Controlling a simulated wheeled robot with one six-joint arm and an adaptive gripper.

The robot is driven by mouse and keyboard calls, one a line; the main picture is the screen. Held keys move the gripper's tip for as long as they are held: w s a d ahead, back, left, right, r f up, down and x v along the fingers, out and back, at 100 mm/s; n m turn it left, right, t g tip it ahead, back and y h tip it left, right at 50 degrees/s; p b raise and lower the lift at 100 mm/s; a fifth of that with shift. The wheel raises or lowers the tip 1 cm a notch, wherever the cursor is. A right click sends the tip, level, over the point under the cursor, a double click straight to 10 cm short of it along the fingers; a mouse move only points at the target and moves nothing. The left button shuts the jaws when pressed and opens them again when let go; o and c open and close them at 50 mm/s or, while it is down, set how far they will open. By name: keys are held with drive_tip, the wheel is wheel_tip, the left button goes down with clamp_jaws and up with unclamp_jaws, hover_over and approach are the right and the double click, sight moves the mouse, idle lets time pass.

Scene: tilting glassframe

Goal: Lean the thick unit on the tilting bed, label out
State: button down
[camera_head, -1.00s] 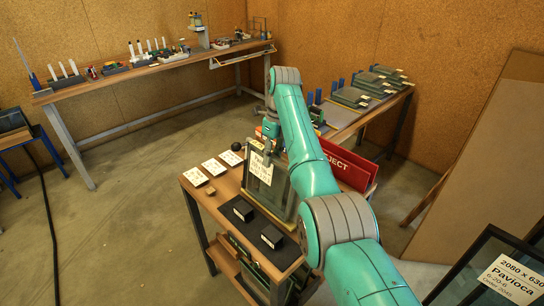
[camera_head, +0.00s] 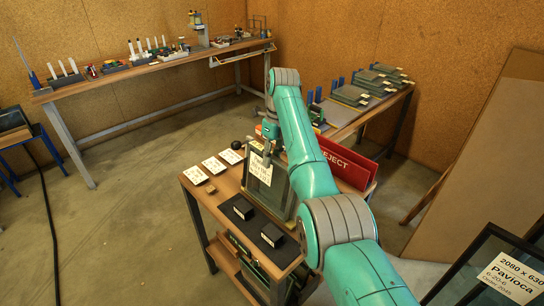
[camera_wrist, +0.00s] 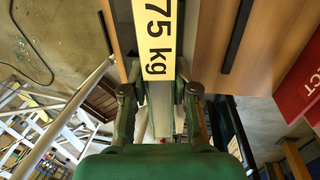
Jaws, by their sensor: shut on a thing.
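A dark-edged glass unit (camera_head: 281,182) with a white label (camera_head: 259,168) facing the head camera stands upright, or nearly so, at the middle bench. My gripper (camera_head: 266,154) is at its upper edge. In the wrist view, my gripper (camera_wrist: 160,105) has its fingers on either side of the unit's pale edge (camera_wrist: 160,118) and is shut on it. A yellow label reading "75 kg" (camera_wrist: 157,38) shows just ahead of the fingers; I cannot tell what it is fixed to. The tilting bed cannot be made out clearly, and my arm hides part of the unit's right side.
The wooden bench (camera_head: 229,185) holds white cards (camera_head: 214,165) and two black blocks (camera_head: 243,208) on a dark mat. A red REJECT holder (camera_head: 347,166) stands behind my arm. Stacked panes (camera_head: 350,95) lie on a back bench. A labelled frame (camera_head: 490,265) is at lower right.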

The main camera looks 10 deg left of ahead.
drive_tip(key=c, duration=0.8)
unclamp_jaws()
wheel_tip(320, 180, up, 12)
drive_tip(key=w+d, duration=0.1)
drive_tip(key=shift+w+d, duration=0.15)
drive_tip(key=shift+w, duration=0.15)
drive_tip(key=shift+f, duration=0.1)
